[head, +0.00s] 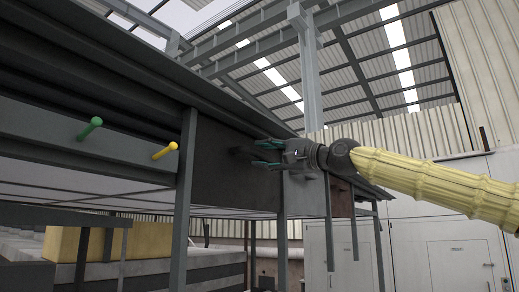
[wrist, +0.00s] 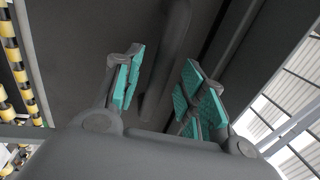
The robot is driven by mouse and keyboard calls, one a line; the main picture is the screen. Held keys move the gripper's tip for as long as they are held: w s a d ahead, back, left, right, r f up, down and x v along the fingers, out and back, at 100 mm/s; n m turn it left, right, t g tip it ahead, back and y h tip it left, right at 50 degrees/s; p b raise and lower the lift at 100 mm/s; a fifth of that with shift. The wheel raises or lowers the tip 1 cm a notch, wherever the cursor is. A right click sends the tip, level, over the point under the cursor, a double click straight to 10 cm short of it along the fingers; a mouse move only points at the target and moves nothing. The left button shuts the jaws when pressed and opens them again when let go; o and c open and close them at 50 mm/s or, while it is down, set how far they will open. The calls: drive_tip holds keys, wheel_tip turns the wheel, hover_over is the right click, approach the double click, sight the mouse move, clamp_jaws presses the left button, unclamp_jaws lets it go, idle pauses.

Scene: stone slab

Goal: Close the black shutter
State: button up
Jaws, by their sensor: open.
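The black shutter (head: 222,178) is a dark flat panel under the long dark beam, right of a grey post in the head view. In the wrist view its dark surface (wrist: 90,35) fills much of the background. A dark rounded bar, which looks like a handle (wrist: 174,45), runs down across that surface towards the space between my fingers. My gripper (head: 262,154) is open beside the panel's right part, its teal fingertips pointing left at it. In the wrist view my gripper (wrist: 165,88) has both teal-padded fingers apart, the bar appearing between them. I cannot tell whether they touch it.
A green knob (head: 90,128) and a yellow knob (head: 165,150) stick out from the beam on the left. A grey post (head: 184,195) stands left of the panel. A yellow block (head: 85,243) lies below. White cabinets (head: 440,235) stand at the right.

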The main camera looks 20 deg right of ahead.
drive_tip(key=shift+p+x, duration=0.4)
drive_tip(key=shift+x, duration=0.75)
clamp_jaws()
